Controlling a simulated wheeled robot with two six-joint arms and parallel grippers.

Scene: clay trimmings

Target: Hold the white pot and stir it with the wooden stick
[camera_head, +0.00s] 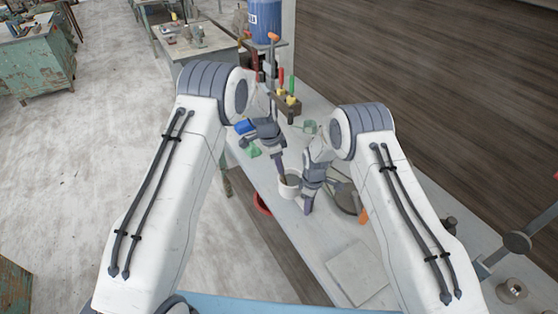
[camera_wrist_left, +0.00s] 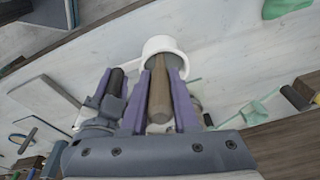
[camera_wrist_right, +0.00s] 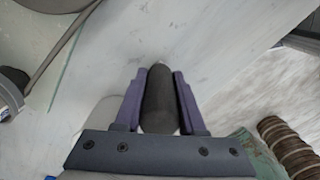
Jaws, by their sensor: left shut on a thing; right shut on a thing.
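The white pot (camera_head: 289,187) stands on the pale table, its mouth open upward. It also shows in the left wrist view (camera_wrist_left: 160,44). My left gripper (camera_head: 281,166) is shut on the wooden stick (camera_wrist_left: 160,92), above the pot. The stick's far end reaches into the pot's mouth; its tip is hidden. My right gripper (camera_head: 307,203) is beside the pot, on its right, shut on a dark rounded handle (camera_wrist_right: 159,98). Whether this handle joins the pot is hidden. A pale curved part, perhaps the pot, shows left of the right fingers.
A round tool (camera_head: 345,197) and an orange-handled tool (camera_head: 363,215) lie right of my right gripper. A pale square slab (camera_head: 357,273) lies nearer. A tool rack (camera_head: 287,104), a green piece (camera_head: 253,150) and a green cup (camera_head: 309,127) are farther back. A wall bounds the right.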

